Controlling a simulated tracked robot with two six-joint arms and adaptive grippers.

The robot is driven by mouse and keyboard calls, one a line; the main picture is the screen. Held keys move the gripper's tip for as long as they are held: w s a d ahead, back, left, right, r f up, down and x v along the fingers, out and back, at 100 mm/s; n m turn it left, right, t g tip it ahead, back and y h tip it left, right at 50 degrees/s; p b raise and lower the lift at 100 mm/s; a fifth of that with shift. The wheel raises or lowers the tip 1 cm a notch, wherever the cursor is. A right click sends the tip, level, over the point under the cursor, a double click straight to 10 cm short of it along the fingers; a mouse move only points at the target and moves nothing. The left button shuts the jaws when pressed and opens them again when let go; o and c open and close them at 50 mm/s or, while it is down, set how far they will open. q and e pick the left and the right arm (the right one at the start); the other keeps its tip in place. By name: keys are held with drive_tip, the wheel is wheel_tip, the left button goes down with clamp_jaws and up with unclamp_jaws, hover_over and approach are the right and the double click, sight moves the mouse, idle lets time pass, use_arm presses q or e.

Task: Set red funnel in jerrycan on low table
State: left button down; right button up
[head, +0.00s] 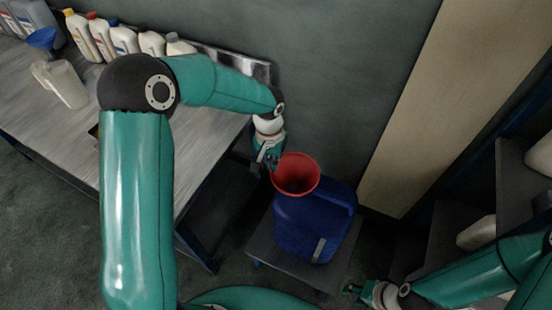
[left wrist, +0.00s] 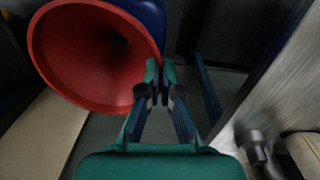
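The blue jerrycan (head: 310,225) stands on the low dark table (head: 262,245). The red funnel (head: 297,174) is mouth up at the jerrycan's top end. Its spout is hidden, so I cannot tell how deep it sits. My left gripper (head: 270,164) is at the funnel's left rim. In the left wrist view, the fingers (left wrist: 160,72) are close together at the rim of the funnel (left wrist: 85,60), apparently shut on it. Part of the jerrycan (left wrist: 150,14) shows behind. My right gripper (head: 356,290) is low, right of the low table, apart from the jerrycan; its fingers are too small to judge.
A long workbench (head: 215,130) on the left holds several bottles (head: 100,36), a clear jug (head: 66,84) and a blue funnel (head: 42,38). A pale panel (head: 430,110) stands behind on the right. Dark shelves with pale containers (head: 476,234) are at the far right.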

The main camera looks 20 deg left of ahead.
use_arm(q)
drive_tip(key=w+a+f+n+b, duration=0.1)
drive_tip(key=w+f+n+b, duration=0.3)
drive_tip(key=b, duration=0.5)
drive_tip(key=shift+a+f+n, duration=0.3)
drive_tip(key=shift+f+n, duration=1.1)
drive_tip(key=shift+f, duration=0.45)
drive_tip(key=shift+w, duration=0.1)
drive_tip(key=shift+f+b, duration=0.1)
drive_tip(key=shift+b, duration=0.35)
drive_tip(key=shift+f, duration=0.2)
drive_tip(key=shift+f+b, duration=0.65)
drive_tip(key=shift+b, duration=0.05)
drive_tip(key=shift+f, duration=0.15)
